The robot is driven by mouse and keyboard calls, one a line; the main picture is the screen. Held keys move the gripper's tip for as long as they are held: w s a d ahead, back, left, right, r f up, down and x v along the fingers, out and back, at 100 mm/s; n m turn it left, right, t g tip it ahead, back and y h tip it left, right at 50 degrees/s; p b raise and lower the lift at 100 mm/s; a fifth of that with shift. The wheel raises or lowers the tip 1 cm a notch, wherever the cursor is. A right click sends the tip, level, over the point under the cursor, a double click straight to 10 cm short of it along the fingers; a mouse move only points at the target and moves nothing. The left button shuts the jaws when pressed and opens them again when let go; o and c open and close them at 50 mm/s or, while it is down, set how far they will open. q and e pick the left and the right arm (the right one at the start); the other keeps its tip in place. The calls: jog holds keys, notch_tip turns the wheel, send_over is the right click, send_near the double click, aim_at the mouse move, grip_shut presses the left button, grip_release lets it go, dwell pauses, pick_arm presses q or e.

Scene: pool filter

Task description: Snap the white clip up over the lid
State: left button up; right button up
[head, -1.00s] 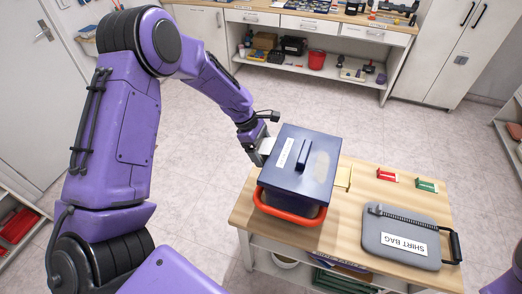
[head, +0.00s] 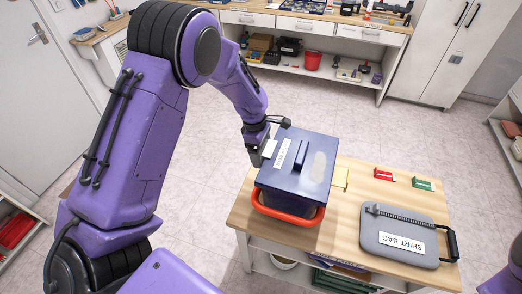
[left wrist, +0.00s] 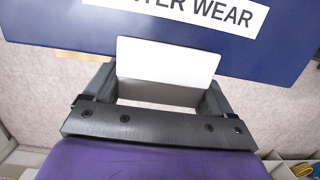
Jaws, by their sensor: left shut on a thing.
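A dark blue box with a flat blue lid (head: 313,158) and a raised handle stands on the wooden table. The lid's white label shows in the left wrist view (left wrist: 205,14), reading partly "WEAR". The white clip (head: 269,148) is at the lid's left edge, and in the left wrist view (left wrist: 167,70) its broad white face stands against the blue lid edge. My left gripper (head: 262,154) is shut on the clip, with a finger at each side of it. Whether the clip is hooked over the lid I cannot tell. My right gripper is out of view.
A red-orange band or handle (head: 287,216) runs around the box's lower front. A red item (head: 384,174), a green item (head: 424,184) and a grey "SHIRT BAG" board (head: 400,243) lie on the table (head: 350,210).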

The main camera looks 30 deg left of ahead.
pick_arm(q)
jog(key=o, duration=0.9)
jog(key=shift+w+r, duration=0.1)
jog(key=shift+r, duration=0.2)
jog(key=shift+s+a+r+b, duration=0.1)
jog(key=shift+a+r+b, duration=0.2)
jog(key=shift+r, duration=1.3)
jog(key=shift+s+a+r+b, duration=0.1)
jog(key=shift+a+r+b, duration=0.2)
jog(key=shift+r, duration=1.35)
jog(key=shift+a+r+b, duration=0.2)
jog(key=shift+r+b, duration=0.2)
jog(key=shift+r, duration=1.2)
